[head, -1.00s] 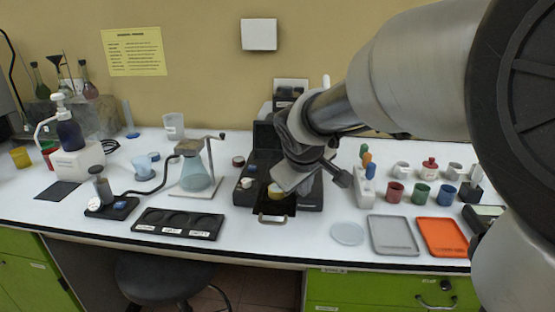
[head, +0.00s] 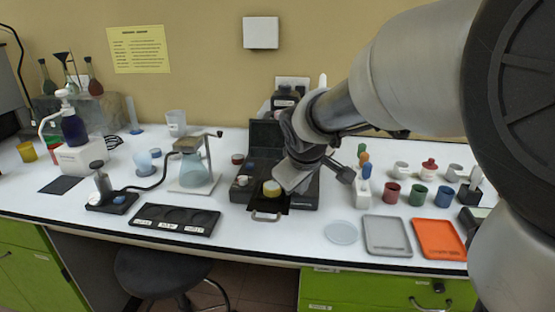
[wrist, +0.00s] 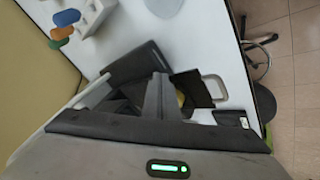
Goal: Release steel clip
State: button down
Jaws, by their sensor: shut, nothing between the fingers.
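No steel clip can be told apart in either view. A black instrument (head: 304,197) stands at the middle of the bench. A dark tray with a metal handle (head: 266,217) juts from its front, and a round yellow-topped piece (head: 271,188) sits on it. My gripper (head: 290,184) is low over the instrument, just right of the yellow piece, and partly hides the instrument. In the wrist view the fingers of my gripper (wrist: 158,92) are together and empty. The metal handle (wrist: 214,87) and a sliver of the yellow piece (wrist: 181,98) show beside them.
A white rack with coloured-top pieces (head: 362,190) stands close right of my gripper. Grey (head: 388,236) and orange (head: 438,239) trays lie at the front right. A black three-well tray (head: 175,219) and a flask on a stand (head: 194,172) are left.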

dwell(0.8)
jog(key=shift+w+a, duration=0.45)
jog(key=shift+a, duration=0.2)
